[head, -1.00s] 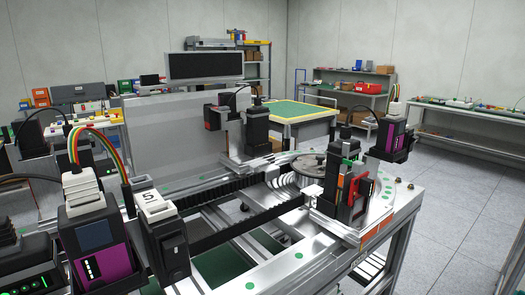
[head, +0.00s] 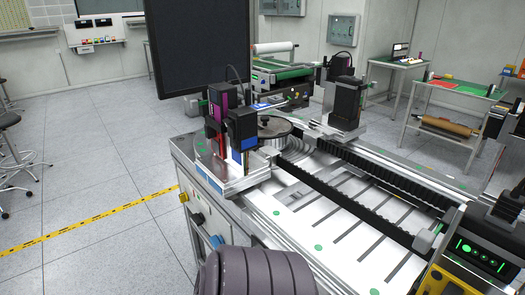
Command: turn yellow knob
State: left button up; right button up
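A small yellow part (head: 183,197), which looks like the yellow knob, sits at the left end of the metal profile frame (head: 300,215), low on its side. It is too small to tell which way it is turned. A dark round switch (head: 197,218) and a blue part (head: 217,241) are on the same side, just right of and below it. Neither my left nor my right gripper shows in the head view.
A black and purple device (head: 222,115) and a round metal disc (head: 274,126) stand on the frame. A dark ribbed rounded part (head: 255,272) covers the bottom middle. Black belts (head: 370,205) run along the frame.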

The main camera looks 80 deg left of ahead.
aim_at(183, 197)
jog(key=u, duration=3.15)
